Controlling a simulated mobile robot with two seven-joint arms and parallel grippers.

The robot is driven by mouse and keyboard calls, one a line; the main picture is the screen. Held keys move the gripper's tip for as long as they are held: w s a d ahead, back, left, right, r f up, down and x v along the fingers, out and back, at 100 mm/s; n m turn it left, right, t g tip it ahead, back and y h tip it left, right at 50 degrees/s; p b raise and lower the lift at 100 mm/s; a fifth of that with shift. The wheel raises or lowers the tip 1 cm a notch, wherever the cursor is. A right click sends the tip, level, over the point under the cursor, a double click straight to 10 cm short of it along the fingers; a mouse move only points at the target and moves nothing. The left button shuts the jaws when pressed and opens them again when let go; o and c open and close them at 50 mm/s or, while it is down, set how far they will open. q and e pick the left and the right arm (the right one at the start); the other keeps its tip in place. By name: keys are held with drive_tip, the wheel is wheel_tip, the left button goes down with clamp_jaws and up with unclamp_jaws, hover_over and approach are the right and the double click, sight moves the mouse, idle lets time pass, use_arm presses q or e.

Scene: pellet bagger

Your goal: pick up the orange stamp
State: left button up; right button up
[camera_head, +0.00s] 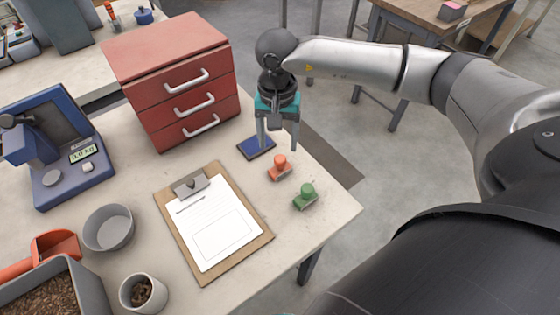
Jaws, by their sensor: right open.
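An orange stamp (280,168) stands upright on the table toward its right edge. A green stamp (306,197) stands just below and to the right of it. A dark blue pad (257,147) lies above and to the left of the orange stamp. My right gripper (278,149) points down with its two fingers apart and nothing between them. In the picture its fingertips are just above the orange stamp; the exact height gap is hard to tell. My left gripper does not show.
A clipboard with paper (214,221) lies left of the stamps. A red drawer cabinet (172,76) stands behind. A blue scale (56,146), a grey bowl (108,229), a cup (143,293), an orange scoop (45,252) and a pellet bin (56,293) fill the left. The table's right edge is near the stamps.

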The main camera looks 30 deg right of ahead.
sight(280, 158)
drive_tip(key=shift+s+d+f, duration=0.1)
drive_tip(key=shift+f, duration=1.3)
drive_tip(key=shift+s+d+f, duration=0.1)
drive_tip(key=shift+f, duration=1.25)
drive_tip(key=shift+c, duration=0.4)
clamp_jaws()
